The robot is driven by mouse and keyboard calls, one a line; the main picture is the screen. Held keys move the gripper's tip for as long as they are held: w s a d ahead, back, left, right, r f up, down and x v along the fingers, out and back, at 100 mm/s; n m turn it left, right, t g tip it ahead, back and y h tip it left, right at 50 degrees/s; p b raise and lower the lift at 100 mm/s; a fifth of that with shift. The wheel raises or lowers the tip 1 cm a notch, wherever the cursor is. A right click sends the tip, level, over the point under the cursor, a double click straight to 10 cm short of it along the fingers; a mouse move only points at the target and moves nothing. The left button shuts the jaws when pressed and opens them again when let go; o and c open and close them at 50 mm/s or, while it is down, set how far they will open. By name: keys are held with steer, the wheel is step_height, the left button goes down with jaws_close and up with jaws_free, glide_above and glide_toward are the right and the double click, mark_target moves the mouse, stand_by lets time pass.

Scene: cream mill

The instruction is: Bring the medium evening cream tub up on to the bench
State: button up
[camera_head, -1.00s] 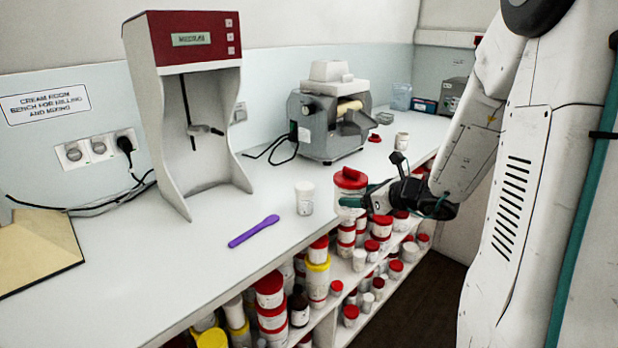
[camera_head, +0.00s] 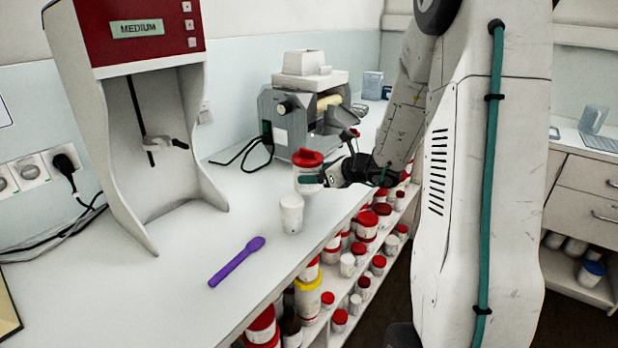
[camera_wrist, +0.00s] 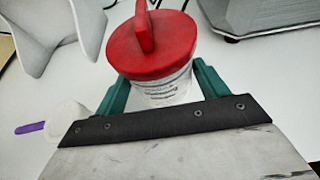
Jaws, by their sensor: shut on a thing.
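A white tub with a red lid (camera_head: 308,172) is held in my gripper (camera_head: 316,182) over the front part of the bench (camera_head: 190,285). It looks roughly upright; whether its base touches the bench is unclear. In the wrist view the tub's red lid (camera_wrist: 152,48) has a raised red grip, and printed text shows on the white side below, too small to read. The green fingers of my gripper (camera_wrist: 160,88) are shut on either side of the tub.
A small white pot (camera_head: 291,214) stands just left of the tub. A purple spatula (camera_head: 237,262) lies nearer. A red-topped mixer (camera_head: 140,110) reading "MEDIUM" and a grey mill (camera_head: 303,115) stand behind. Shelves below the bench hold several red-lidded tubs (camera_head: 367,226).

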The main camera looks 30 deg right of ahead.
steer(key=shift+w+d+f, duration=0.1)
steer(key=shift+w+d, duration=0.05)
steer(key=shift+w, duration=0.35)
steer(key=shift+f, duration=1.65)
steer(key=shift+f, duration=0.1)
steer(key=o, duration=1.2)
steer(key=shift+f, duration=0.1)
